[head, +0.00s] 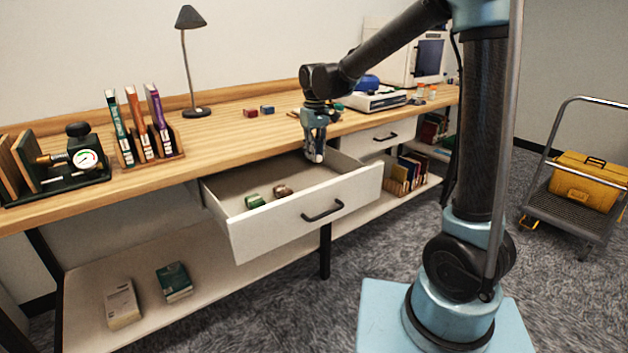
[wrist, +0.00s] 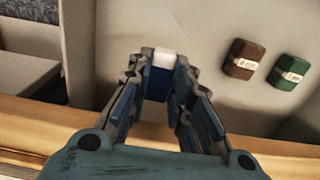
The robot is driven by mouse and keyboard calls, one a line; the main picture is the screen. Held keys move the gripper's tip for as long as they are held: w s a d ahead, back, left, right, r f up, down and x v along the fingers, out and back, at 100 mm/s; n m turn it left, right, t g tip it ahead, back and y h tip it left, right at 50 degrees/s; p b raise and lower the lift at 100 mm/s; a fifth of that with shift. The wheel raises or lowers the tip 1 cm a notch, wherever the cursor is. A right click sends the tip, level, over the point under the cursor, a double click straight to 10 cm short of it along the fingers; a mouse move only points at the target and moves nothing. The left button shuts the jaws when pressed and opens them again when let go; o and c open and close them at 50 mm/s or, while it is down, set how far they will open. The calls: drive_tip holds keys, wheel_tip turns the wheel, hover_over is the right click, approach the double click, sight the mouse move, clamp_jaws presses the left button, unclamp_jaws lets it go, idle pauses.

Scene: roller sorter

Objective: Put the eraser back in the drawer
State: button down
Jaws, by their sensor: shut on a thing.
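My gripper (head: 315,155) points down over the right rear part of the open drawer (head: 345,193). In the wrist view my gripper (wrist: 160,88) is shut on an eraser (wrist: 159,82) with a blue sleeve and a white end. The fingers cover its sides. The drawer interior (wrist: 205,95) lies beneath it; I cannot tell the exact height. A brown eraser (head: 283,190) and a green eraser (head: 255,201) lie in the drawer. In the wrist view the brown one (wrist: 244,60) and the green one (wrist: 290,72) are to the right, apart from the held eraser.
On the wooden desk (head: 225,135) are a red block (head: 251,113), a blue block (head: 267,110), a lamp (head: 195,110) and upright books (head: 137,125). The desk's front edge (wrist: 60,130) runs close beneath my gripper's base. A second drawer (head: 370,138) is closed.

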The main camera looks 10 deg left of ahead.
sight(315, 182)
drive_tip(key=shift+f, duration=4.25)
drive_tip(key=shift+f, duration=0.1)
drive_tip(key=c, duration=1.5)
unclamp_jaws()
drive_tip(key=shift+o, duration=0.2)
wheel_tip(315, 182, up, 12)
drive_tip(key=shift+r, duration=0.15)
